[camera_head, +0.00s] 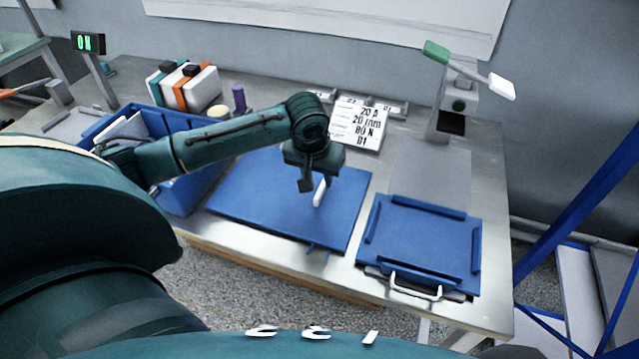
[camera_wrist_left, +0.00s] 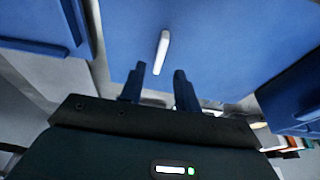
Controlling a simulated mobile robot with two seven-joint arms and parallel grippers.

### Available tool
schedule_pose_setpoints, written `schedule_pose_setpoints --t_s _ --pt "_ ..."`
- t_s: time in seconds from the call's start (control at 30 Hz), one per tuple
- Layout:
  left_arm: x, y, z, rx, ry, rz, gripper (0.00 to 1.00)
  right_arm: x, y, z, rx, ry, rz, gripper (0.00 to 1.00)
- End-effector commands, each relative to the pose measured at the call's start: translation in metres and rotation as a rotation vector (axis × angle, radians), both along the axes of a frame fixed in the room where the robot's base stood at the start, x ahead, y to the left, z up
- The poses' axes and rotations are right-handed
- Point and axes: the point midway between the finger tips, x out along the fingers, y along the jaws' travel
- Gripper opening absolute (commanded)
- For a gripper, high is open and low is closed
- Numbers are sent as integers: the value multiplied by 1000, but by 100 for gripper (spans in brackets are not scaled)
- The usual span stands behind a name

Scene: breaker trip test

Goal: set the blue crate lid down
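The blue crate lid (camera_head: 265,205) lies flat on the bench, to the right of the open blue crate (camera_head: 190,195). Its white handle (camera_head: 320,192) stands up near the middle right of the lid. My left gripper (camera_head: 306,184) is over the lid, close beside the handle. In the left wrist view my left gripper (camera_wrist_left: 158,88) has its two fingers apart with nothing between them. The white handle (camera_wrist_left: 163,52) shows just beyond the fingertips, apart from them, on the blue lid (camera_wrist_left: 215,45). My right gripper is not in view.
A blue tray-like panel (camera_head: 420,235) with raised edges and a white front handle lies to the right. A label card (camera_head: 358,125) and a test device with a green lever (camera_head: 436,52) stand behind. Several boxes stand at the back left. The bench's front edge is close to the lid.

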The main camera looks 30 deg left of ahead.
Motion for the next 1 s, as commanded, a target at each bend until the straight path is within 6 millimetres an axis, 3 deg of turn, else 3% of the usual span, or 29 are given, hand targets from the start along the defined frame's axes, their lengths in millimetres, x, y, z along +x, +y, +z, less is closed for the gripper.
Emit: schedule_pose_setpoints --t_s 0.1,0.33,1.0 --pt "-6 -2 26 0 -3 -2 32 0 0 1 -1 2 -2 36" --pt "-14 -3 54 1 0 0 32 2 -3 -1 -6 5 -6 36" --pt "-16 -4 58 0 2 0 32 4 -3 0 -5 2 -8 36"
